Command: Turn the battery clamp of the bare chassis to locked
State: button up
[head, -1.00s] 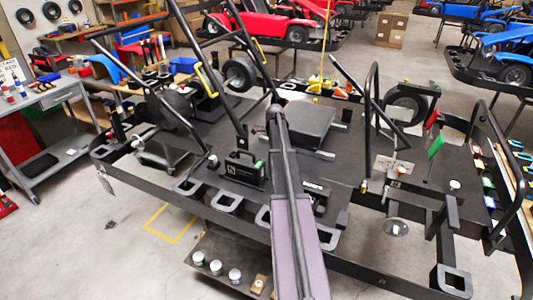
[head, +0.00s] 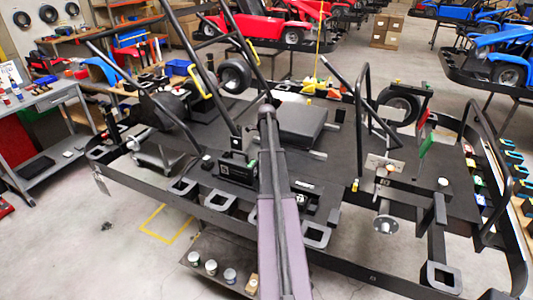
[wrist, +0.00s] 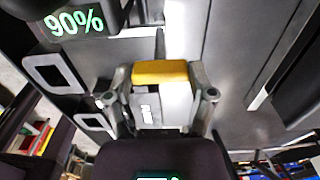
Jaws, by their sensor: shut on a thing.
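The bare chassis (head: 340,172) is a wide dark frame with a flat floor, in the middle of the head view. A black box with a handle, apparently the battery (head: 236,172), stands on its floor just left of my arm. In the wrist view, my gripper (wrist: 164,84) has its two grey fingers on either side of a yellow block, apparently the clamp's handle (wrist: 161,72). The fingers are closed on it. A pale part with a small label lies below the block. In the head view my arm hides the gripper and the clamp.
A dark panel showing a green 90% (wrist: 75,23) is close at upper left in the wrist view. Black tubes rise from the chassis at left and right. A grey cart (head: 48,98) stands at left; red and blue karts stand behind.

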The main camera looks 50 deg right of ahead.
jog(key=shift+a, duration=0.15)
jog(key=o, duration=1.3)
jog(key=shift+c, duration=0.2)
jog(key=shift+s, duration=0.1)
jog(key=shift+r, duration=0.1)
